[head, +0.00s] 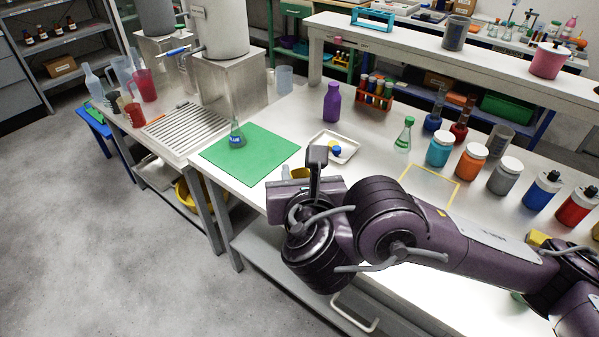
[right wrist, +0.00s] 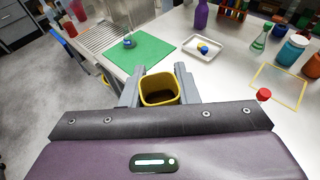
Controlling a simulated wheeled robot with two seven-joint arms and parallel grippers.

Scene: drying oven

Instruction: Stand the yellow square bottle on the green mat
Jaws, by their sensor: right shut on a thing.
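The yellow square bottle (right wrist: 160,88) is between the fingers of my right gripper (right wrist: 159,92), which is shut on it. Its square open top and dark inside face the wrist camera. In the head view my right gripper (head: 309,172) hides most of the bottle, and only a little yellow (head: 298,174) shows behind it. The green mat (head: 262,155) lies on the left end of the white bench, and also shows in the right wrist view (right wrist: 150,55). The bottle is in front of the mat, not over it in the wrist view. My left gripper is out of view.
A flask with blue liquid (head: 237,138) stands near the mat's back left edge; the rest of the mat is bare. A white tray (head: 347,143) with small blue and yellow items lies right of it. A purple bottle (head: 332,103) stands behind. A red-capped item (right wrist: 264,94) stands right.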

